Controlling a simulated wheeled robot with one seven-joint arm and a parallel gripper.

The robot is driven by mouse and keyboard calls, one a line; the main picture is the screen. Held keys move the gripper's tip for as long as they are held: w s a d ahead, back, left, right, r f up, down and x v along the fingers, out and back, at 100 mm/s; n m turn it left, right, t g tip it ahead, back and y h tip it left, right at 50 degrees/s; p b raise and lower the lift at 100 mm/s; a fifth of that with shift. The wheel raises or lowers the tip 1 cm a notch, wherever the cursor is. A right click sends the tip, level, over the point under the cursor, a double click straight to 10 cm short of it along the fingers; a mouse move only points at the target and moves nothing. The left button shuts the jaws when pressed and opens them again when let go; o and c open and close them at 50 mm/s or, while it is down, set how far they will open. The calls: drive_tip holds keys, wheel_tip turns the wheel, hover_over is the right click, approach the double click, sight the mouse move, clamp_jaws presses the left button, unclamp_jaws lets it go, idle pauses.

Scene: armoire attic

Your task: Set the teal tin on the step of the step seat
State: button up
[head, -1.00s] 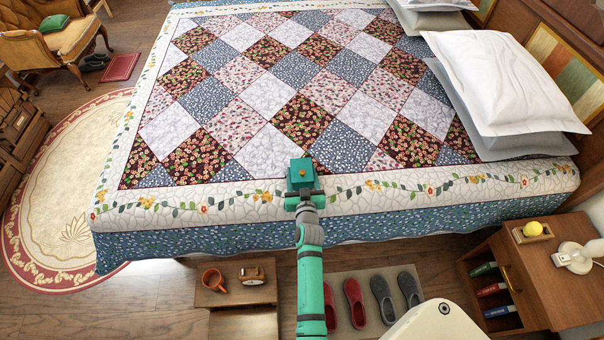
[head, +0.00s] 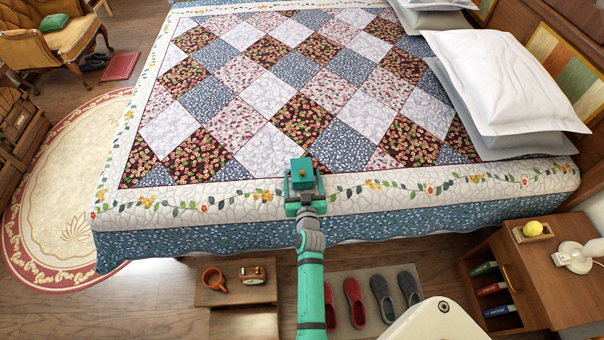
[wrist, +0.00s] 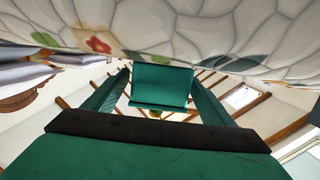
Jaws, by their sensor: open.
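The step seat (head: 210,298) appears to be the low wooden piece in front of the bed, left of my arm. Its lower step (head: 243,323) is partly cut off by the frame's bottom edge.
Red and grey slippers lie on a mat (head: 343,283) right of my arm. A nightstand (head: 550,275) stands at the right. Bare floor lies left of the wooden piece.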

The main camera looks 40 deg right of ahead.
drive_tip(key=v, duration=0.8)
drive_tip(key=shift+s+a, duration=0.25)
drive_tip(key=shift+s, duration=0.05)
